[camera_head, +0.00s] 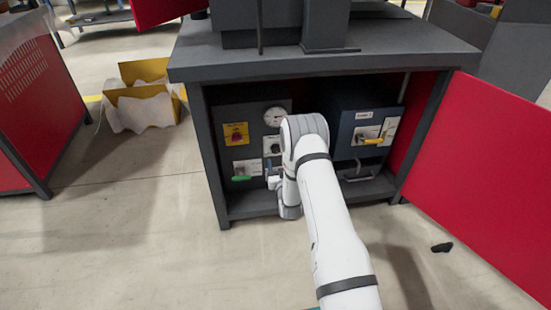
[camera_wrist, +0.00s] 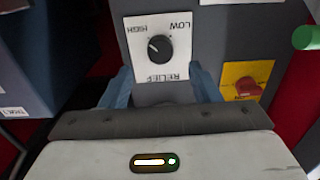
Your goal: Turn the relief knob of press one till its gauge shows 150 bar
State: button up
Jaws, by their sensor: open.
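The relief knob (camera_wrist: 159,48) is black and round, on a white plate marked HIGH, LOW and RELIEF, upside down in the wrist view. Its white pointer aims toward the HIGH side. In the head view the knob (camera_head: 272,147) sits below a round white gauge (camera_head: 275,117) on the dark panel inside the cabinet. The gauge reading is too small to tell. My gripper (camera_wrist: 162,82) is open and empty, with its two blue-grey fingers on either side of the plate's lower edge in the wrist view, not closed on the knob.
Left of the knob are a red switch on a yellow plate (camera_head: 236,134) and a green-handled lever (camera_head: 241,178). A second unit on the right has a yellow-handled lever (camera_head: 373,141). An open red door (camera_head: 481,170) stands at right. A small dark object (camera_head: 442,247) lies on the floor.

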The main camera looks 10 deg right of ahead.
aim_at(276, 151)
jog(key=w+b, duration=0.2)
jog(key=w, duration=0.3)
jog(key=shift+w+f, duration=0.1)
jog(key=shift+w, duration=0.55)
jog(key=shift+c, duration=0.2)
jog(key=c, duration=0.9)
jog(key=shift+a, duration=0.15)
jog(key=shift+c, duration=0.2)
